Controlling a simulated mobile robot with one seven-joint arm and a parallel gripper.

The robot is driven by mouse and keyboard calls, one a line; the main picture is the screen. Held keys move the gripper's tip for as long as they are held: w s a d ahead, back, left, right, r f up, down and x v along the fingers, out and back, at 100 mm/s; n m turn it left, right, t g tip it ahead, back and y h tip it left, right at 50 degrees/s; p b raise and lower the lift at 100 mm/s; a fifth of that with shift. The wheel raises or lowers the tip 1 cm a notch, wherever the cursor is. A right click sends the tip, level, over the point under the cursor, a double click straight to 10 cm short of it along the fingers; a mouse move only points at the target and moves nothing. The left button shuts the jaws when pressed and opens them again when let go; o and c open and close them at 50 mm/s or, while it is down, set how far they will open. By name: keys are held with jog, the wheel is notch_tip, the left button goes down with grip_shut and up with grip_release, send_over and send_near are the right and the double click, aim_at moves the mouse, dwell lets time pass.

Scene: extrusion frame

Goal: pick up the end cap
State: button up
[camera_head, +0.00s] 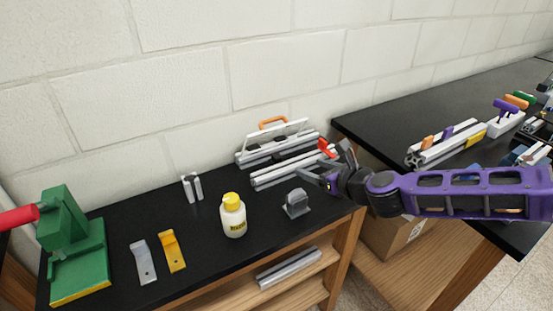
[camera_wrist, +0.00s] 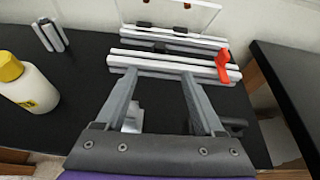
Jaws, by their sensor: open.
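A small red piece (camera_head: 325,147), which looks like the end cap, sits at the right end of a pale aluminium extrusion on the black bench. In the wrist view the red piece (camera_wrist: 223,66) stands upright against the extrusion (camera_wrist: 165,65), beyond and right of my right fingertip. My gripper (camera_head: 318,166) is open and empty, reaching in from the right above the bench. In the wrist view its two fingers (camera_wrist: 160,78) are spread and point at the extrusion. I cannot tell whether they touch it. The piece's lower part is partly hidden.
A grey block (camera_head: 296,205) and a yellow-capped bottle (camera_head: 233,217) stand in front of the extrusions. A rack with an orange handle (camera_head: 272,122) is behind. A green press (camera_head: 75,250) is far left. A second black table (camera_head: 440,110) stands right, across a gap.

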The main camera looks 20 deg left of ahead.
jog(key=b, duration=0.1)
send_near(277, 156)
jog(key=x, duration=0.2)
jog(key=shift+w+a, duration=0.2)
jog(key=shift+w, duration=0.15)
jog(key=shift+f+x, duration=0.2)
jog(key=shift+x, duration=2.5)
jog(key=shift+s, duration=0.2)
grip_shut()
